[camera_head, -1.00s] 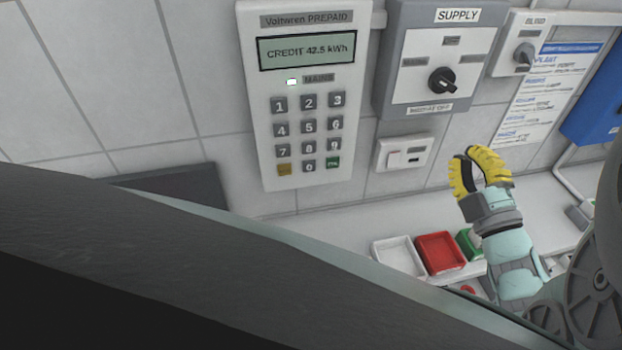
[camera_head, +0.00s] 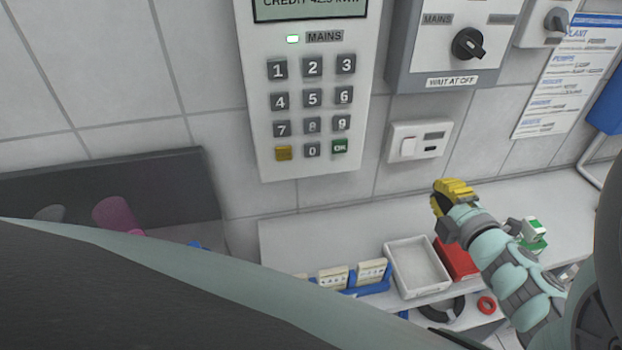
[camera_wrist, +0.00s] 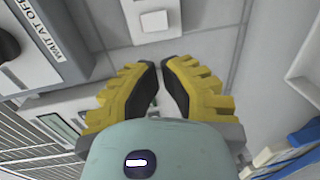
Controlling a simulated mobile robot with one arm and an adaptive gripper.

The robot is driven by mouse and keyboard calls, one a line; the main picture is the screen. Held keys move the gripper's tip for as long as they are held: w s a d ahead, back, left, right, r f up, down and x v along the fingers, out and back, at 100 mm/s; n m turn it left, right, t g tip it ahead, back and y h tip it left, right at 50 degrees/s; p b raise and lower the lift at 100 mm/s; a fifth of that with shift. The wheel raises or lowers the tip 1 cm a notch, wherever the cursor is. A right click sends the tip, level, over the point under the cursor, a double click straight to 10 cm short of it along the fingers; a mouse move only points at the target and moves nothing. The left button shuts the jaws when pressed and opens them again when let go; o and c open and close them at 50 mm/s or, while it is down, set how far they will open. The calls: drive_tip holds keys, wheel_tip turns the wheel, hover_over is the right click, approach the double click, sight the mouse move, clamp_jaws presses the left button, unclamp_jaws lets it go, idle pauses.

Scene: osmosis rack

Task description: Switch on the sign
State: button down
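No lit sign is identifiable in these views. A white wall plate (camera_head: 434,133) with a pale rocker switch (camera_head: 408,147) and a small dark window sits below the supply box. The plate also shows at the top of the wrist view (camera_wrist: 138,36), with its rocker (camera_wrist: 154,21). My gripper (camera_head: 440,190) is below and slightly right of the plate in the head view, apart from it. In the wrist view its yellow fingertips (camera_wrist: 158,66) nearly meet, pointing toward the plate, with nothing between them.
A keypad meter (camera_head: 262,130) with a lit MAINS light is left of the plate. The supply box (camera_head: 400,60) with a black rotary knob (camera_head: 468,44) is above. A white tray (camera_head: 395,262), a red tray (camera_head: 455,258) and a blue card holder (camera_head: 375,288) stand on the counter below.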

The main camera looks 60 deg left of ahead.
sight(405, 152)
drive_tip(key=p+x, duration=0.3)
drive_tip(key=x, duration=0.8)
drive_tip(key=shift+w+a, duration=0.1)
drive_tip(key=shift+a, duration=0.05)
drive_tip(key=shift+p+x, duration=0.6)
drive_tip(key=shift+x, duration=0.7)
drive_tip(key=shift+f, duration=0.1)
